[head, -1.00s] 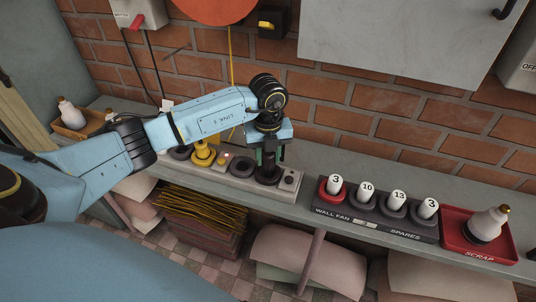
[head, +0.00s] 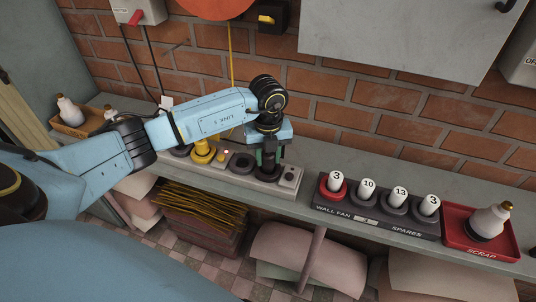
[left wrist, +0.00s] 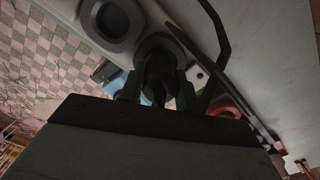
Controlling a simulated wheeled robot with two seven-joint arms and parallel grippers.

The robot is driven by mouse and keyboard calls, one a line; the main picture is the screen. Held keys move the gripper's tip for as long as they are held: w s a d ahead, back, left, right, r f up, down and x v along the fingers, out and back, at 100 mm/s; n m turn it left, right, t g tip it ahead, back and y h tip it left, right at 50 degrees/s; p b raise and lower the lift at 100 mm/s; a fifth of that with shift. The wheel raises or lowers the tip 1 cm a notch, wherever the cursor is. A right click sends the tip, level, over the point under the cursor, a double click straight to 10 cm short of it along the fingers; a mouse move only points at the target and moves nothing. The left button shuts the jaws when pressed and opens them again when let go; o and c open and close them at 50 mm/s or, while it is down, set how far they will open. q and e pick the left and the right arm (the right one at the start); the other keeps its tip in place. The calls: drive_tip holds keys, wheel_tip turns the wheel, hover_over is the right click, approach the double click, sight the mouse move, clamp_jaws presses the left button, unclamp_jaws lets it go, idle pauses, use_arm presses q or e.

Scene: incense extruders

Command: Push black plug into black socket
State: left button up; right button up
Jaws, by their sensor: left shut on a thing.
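My left gripper (head: 269,155) points down over the right part of a grey socket strip on the shelf. It is shut on the black plug (left wrist: 158,72), a dark round body between the fingers in the left wrist view. The black socket (head: 265,174) is right under the gripper, and the plug meets it or is very close; I cannot tell how deep it sits. It also shows as a dark ring around the plug in the left wrist view (left wrist: 165,42). My right gripper is not in view.
Left of it on the strip are an empty dark socket (head: 242,163) and a yellow plug (head: 203,151). To the right stand a spares rack (head: 378,222) with several numbered white cylinders and a red scrap tray (head: 470,244) holding a white bottle-shaped piece. The brick wall is close behind.

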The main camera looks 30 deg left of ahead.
use_arm(q)
drive_tip(key=shift+f+b, duration=0.45)
drive_tip(key=shift+f, duration=0.35)
drive_tip(key=o, duration=1.1)
drive_tip(key=shift+c, duration=0.2)
